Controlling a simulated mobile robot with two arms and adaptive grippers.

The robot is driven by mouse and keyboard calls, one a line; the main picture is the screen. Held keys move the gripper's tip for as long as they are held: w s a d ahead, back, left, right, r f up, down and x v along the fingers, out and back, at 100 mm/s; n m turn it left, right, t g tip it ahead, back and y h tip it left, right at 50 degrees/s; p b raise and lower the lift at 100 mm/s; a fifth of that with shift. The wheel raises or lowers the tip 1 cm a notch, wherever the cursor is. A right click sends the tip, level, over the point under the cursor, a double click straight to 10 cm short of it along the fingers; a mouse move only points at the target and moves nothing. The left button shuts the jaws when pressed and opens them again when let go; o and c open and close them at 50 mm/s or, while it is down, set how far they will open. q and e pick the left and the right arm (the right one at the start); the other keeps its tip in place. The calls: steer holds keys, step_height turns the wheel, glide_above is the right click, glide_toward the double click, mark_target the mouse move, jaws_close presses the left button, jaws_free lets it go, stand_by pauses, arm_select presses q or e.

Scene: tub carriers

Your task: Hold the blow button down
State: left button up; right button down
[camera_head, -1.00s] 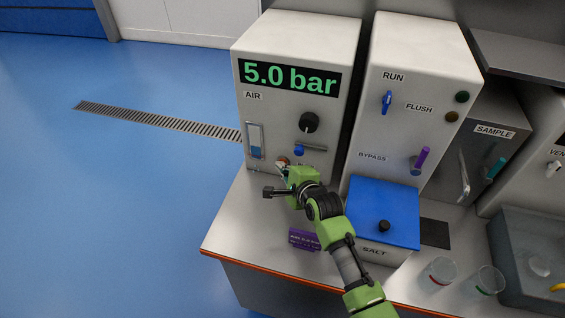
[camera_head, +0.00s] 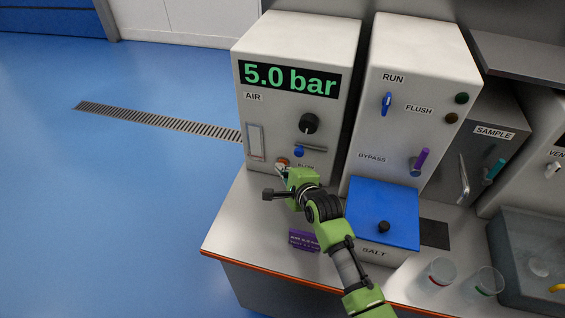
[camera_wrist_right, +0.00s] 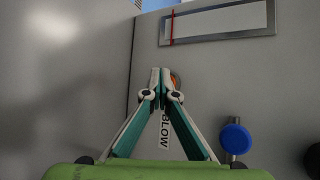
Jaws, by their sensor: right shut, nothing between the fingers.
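The orange blow button (camera_head: 282,162) sits low on the front of the air cabinet (camera_head: 345,45). In the right wrist view only an orange sliver of the button (camera_wrist_right: 177,79) shows behind my fingertips, above the BLOW label (camera_wrist_right: 165,130). My right gripper (camera_head: 281,170) is shut and empty, its fingertips at the button. I cannot tell how far the button is pressed in. My left gripper is not in view.
The display (camera_head: 288,77) reads 5.0 bar. The sight gauge (camera_head: 255,142) looks empty of blue. A blue valve knob (camera_wrist_right: 235,138) is right of my fingers. A blue-lidded salt box (camera_head: 400,205) stands to the right; a purple tag (camera_head: 303,240) is in front.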

steer(key=shift+s+a+r+p, duration=0.1)
steer(key=shift+s+p, duration=0.3)
steer(key=shift+s, duration=0.25)
steer(key=shift+a, duration=0.1)
steer(key=shift+s+p, duration=0.25)
steer(key=shift+p, duration=0.1)
steer(key=s+p, duration=0.1)
steer(key=s+a+p, duration=0.1)
steer(key=s, duration=0.1)
steer(key=shift+s+a, duration=0.1)
steer(key=shift+s, duration=0.1)
steer(key=shift+s+a+p, duration=0.15)
steer(key=shift+s+p, duration=0.2)
steer(key=shift+s, duration=0.1)
